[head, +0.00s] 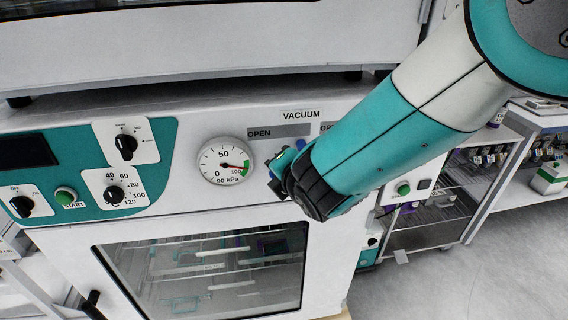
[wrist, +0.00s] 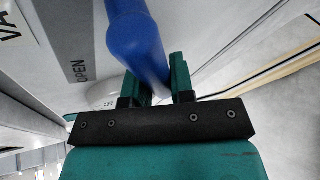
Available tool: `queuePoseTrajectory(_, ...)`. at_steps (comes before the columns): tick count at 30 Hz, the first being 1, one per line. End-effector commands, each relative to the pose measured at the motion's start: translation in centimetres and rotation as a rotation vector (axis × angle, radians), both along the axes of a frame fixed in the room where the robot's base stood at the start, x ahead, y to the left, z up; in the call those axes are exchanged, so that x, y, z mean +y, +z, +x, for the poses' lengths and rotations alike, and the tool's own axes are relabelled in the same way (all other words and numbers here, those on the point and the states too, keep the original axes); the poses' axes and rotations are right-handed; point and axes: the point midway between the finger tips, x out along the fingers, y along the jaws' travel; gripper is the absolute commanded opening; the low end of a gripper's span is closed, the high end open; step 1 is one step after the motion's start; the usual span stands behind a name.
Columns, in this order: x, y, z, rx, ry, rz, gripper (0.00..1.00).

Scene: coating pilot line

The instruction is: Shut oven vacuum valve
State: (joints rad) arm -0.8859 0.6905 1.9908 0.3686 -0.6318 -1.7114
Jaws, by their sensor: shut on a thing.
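The oven's front panel (head: 190,200) carries a VACUUM label (head: 301,115) with an OPEN label (head: 260,133) below it. A second label to the right is mostly hidden by my arm. In the wrist view, a blue valve handle (wrist: 135,35) runs between the green fingers of my gripper (wrist: 154,85), which is shut on it. In the head view my gripper (head: 285,178) is at the panel just right of the vacuum gauge (head: 226,162); the arm hides most of the valve. The gauge needle points near 100, by the green band.
Knobs and a green START button (head: 65,196) sit on the panel's left. The glazed oven door (head: 205,270) is below. An open shelf unit (head: 440,215) stands at right, with clear floor (head: 500,270) in front of it.

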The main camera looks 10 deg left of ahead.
Motion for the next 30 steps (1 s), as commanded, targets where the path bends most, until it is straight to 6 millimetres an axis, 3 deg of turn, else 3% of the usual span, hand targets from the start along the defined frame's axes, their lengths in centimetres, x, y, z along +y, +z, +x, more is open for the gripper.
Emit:
queuePoseTrajectory(18,-2.4,-2.0,0.8,-0.202,0.0,-0.548,0.0)
queuePoseTrajectory(30,-3.9,-2.4,1.4,-0.305,0.0,-0.82,0.0)
